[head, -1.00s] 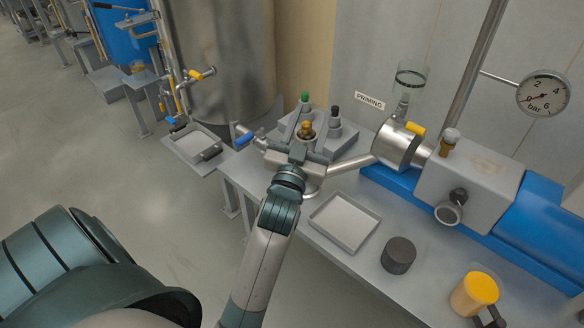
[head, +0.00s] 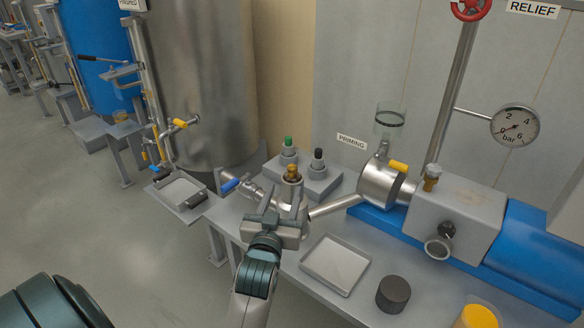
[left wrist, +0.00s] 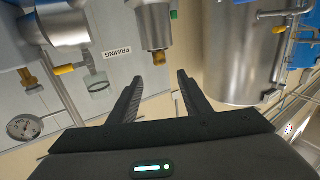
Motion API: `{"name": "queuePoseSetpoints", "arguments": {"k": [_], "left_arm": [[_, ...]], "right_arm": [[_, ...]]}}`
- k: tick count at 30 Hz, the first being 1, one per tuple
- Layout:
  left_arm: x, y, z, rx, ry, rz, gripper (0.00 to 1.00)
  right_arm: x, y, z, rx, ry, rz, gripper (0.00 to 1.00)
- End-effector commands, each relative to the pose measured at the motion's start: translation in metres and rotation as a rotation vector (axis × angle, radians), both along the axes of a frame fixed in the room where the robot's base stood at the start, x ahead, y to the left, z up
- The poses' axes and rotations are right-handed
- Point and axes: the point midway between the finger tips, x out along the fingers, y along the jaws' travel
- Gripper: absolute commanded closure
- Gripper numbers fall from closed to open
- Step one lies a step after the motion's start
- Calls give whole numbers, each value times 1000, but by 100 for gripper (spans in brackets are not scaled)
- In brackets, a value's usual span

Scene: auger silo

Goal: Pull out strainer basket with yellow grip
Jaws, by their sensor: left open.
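The strainer's yellow-amber grip (head: 292,172) stands upright on top of a metal pipe housing (head: 292,190) on the bench. In the left wrist view the grip (left wrist: 157,58) appears inverted, just beyond and between my fingertips. My left gripper (head: 283,202) is open and empty, in front of the housing and partly hiding it. Its two fingers (left wrist: 160,80) show apart in the left wrist view, and I see no contact with the grip. The basket itself is hidden inside the housing. My right gripper is not in view.
A grey block with green (head: 288,143) and black (head: 318,154) knobbed pieces stands behind. An empty tray (head: 336,265) and a dark cylinder (head: 393,294) are to the right. A blue-handled valve (head: 231,185) is left, and a pump with yellow handle (head: 398,166) right.

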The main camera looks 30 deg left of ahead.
Motion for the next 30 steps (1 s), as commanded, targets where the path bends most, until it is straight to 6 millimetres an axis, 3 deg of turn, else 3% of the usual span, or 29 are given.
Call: {"name": "queuePoseSetpoints", "arguments": {"k": [24,30], "left_arm": [[117,49,1,1,-2,1,56],[138,58,0,0,0,1,56]], "right_arm": [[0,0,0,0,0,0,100],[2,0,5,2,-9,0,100]]}}
